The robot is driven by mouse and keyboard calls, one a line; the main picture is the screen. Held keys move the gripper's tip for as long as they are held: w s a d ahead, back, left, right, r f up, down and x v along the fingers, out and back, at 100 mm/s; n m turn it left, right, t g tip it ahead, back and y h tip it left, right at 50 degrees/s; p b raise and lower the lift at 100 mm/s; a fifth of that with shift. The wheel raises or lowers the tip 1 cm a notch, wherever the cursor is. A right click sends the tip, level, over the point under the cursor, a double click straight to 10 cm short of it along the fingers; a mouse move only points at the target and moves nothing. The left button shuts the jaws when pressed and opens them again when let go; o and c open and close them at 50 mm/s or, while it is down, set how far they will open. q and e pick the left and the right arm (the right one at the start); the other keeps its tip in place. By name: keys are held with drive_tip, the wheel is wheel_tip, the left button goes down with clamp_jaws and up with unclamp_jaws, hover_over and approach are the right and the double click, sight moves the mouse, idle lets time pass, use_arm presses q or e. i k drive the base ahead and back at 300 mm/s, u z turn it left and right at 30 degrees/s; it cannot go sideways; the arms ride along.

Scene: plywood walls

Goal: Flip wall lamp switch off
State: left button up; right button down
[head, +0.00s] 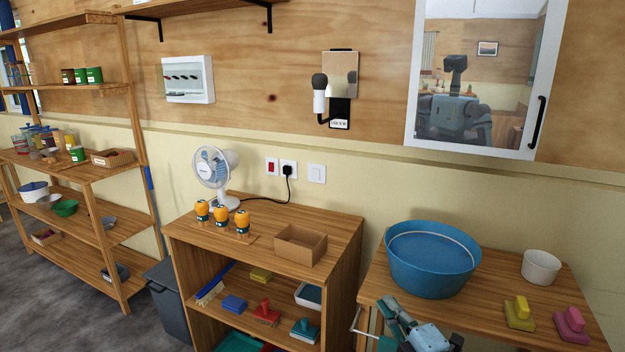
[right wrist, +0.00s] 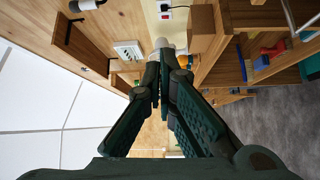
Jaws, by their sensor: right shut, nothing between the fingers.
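A white switch plate (head: 317,173) is on the cream wall above the wooden shelf unit, right of a socket with a black plug (head: 288,169). A red rocker switch (head: 271,167) is on a white plate left of the socket. It also shows at the top of the right wrist view (right wrist: 165,16). I cannot tell which one is the lamp's switch, or its position. My right gripper (head: 392,306) is low in the head view, by the blue tub and far below the switches. In the right wrist view its fingers (right wrist: 161,72) are together and empty. My left gripper is not seen.
A white fan (head: 212,168), orange-topped bottles (head: 220,216) and a cardboard box (head: 300,245) stand below the switches. A blue tub (head: 432,262) is on the right table. A black-and-white fixture (head: 319,95) and a breaker box (head: 188,80) hang above.

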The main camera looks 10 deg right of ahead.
sight(315, 171)
drive_tip(key=i, duration=2.15)
